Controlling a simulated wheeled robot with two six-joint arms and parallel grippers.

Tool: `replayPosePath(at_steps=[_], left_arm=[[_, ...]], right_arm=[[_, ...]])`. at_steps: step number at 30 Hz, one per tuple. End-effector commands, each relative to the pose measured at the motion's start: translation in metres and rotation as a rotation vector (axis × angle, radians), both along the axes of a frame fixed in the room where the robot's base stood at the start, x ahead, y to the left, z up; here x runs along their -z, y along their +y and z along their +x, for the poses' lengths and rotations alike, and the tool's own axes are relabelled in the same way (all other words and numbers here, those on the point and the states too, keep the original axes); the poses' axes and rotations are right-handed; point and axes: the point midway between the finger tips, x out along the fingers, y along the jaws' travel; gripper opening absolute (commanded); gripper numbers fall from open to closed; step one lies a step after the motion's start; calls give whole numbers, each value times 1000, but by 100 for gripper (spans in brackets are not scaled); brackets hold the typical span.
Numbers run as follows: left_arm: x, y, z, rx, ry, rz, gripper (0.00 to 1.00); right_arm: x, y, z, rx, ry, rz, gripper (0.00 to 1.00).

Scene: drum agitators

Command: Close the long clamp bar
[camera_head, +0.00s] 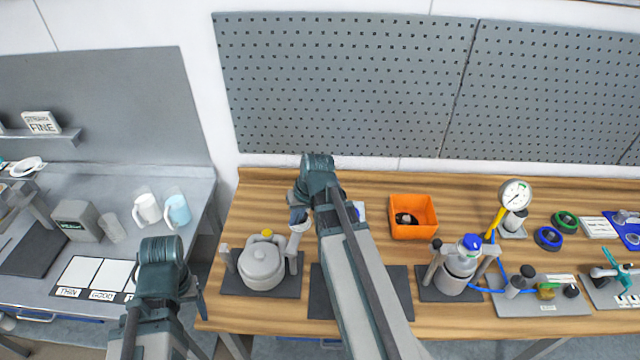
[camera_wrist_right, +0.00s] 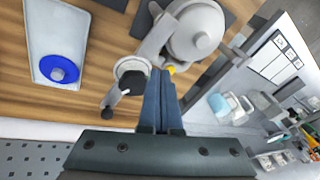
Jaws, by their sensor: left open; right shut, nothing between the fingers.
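A grey lidded pot (camera_head: 262,266) stands on a dark mat at the left of the wooden bench, and it also shows in the right wrist view (camera_wrist_right: 195,32). A grey arm or post (camera_head: 294,250) stands at its right side, with a pale, flared top. In the right wrist view this part (camera_wrist_right: 150,45) ends in a ring with a black knob. I cannot tell for certain which part is the long clamp bar. My right gripper (camera_head: 298,214) is shut and empty, close to that top; its fingers (camera_wrist_right: 162,105) lie beside the ring. My left gripper (camera_head: 197,304) is open, mostly hidden, left of the bench.
A second vessel (camera_head: 456,270) with a blue cap stands further right. An orange bin (camera_head: 413,217) sits behind it. A pressure gauge (camera_head: 516,192) stands at the right. A grey side table (camera_head: 100,180) with mugs is at the left. A pegboard (camera_head: 340,85) rises behind the bench.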

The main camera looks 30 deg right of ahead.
Motion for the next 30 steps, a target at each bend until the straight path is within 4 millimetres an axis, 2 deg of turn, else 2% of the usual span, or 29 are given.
replayPosePath(at_steps=[1,6,9,12,16,22,26,30], left_arm=[[1,0,0,0,0,0,71],[1,0,0,0,0,0,71],[1,0,0,0,0,0,71],[1,0,0,0,0,0,71],[1,0,0,0,0,0,71],[3,0,0,0,0,0,71],[13,0,0,0,0,0,71],[33,0,0,1,-1,0,71]], right_arm=[[-2,-30,8,49,-36,26,0],[-15,-108,19,170,-165,94,0],[-22,-145,19,227,-227,115,0],[-28,-172,17,265,-271,126,0],[-32,-189,15,291,-301,131,0],[-31,-191,15,295,-308,132,0],[-20,-189,21,293,-306,133,0],[-1,-186,33,292,-307,133,0]])
